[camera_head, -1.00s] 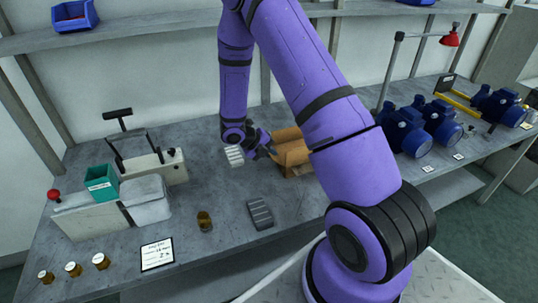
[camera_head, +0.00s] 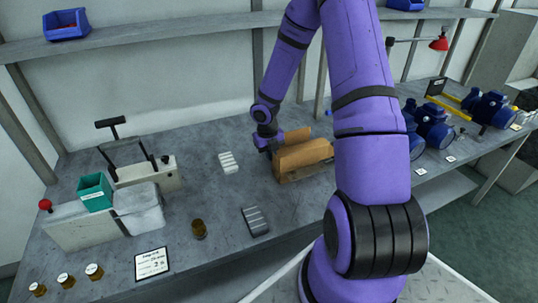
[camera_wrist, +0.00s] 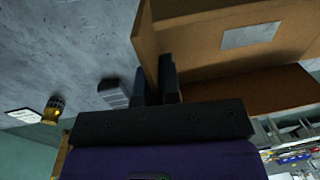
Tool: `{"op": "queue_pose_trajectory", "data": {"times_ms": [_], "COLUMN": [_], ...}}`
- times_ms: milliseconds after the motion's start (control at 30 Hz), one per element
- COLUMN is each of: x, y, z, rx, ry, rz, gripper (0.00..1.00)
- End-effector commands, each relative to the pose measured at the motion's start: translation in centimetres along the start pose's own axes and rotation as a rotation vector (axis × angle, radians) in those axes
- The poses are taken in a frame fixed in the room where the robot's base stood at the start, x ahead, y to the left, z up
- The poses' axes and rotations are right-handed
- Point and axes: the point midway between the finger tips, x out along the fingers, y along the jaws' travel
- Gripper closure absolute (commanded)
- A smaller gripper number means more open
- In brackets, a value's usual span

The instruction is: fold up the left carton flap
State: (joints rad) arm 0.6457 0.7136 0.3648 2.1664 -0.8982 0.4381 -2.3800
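The brown cardboard carton (camera_head: 308,168) sits on the grey bench, partly behind my arm in the head view. In the wrist view the carton (camera_wrist: 220,50) fills the upper right, with a pale label on one panel. My gripper (camera_head: 268,150) is at the carton's left end. In the wrist view its two dark fingers (camera_wrist: 157,85) are close together, near the lower left edge of a brown panel. A narrow gap shows between them. Whether they grip the left flap is unclear. The flap itself cannot be made out clearly from the panels.
A pale ribbed block (camera_head: 229,162), a dark ribbed block (camera_head: 255,221) and a brown jar (camera_head: 199,229) stand left of the carton. A sealer-like machine with a teal bin (camera_head: 95,192) is further left. Blue pumps (camera_head: 432,132) stand at right.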

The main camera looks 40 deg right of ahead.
Motion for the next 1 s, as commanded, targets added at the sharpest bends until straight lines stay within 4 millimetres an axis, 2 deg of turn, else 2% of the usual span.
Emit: {"op": "queue_pose_trajectory", "data": {"times_ms": [400, 933, 1000], "x": [0.06, 0.11, 0.12], "y": [-0.38, -0.44, -0.45], "z": [-0.08, -0.14, -0.14], "rx": [0.0, -0.001, -0.001], "ry": [0.003, 0.004, 0.004], "rz": [0.107, 0.119, 0.119], "gripper": [1.0, 1.0, 0.82]}}
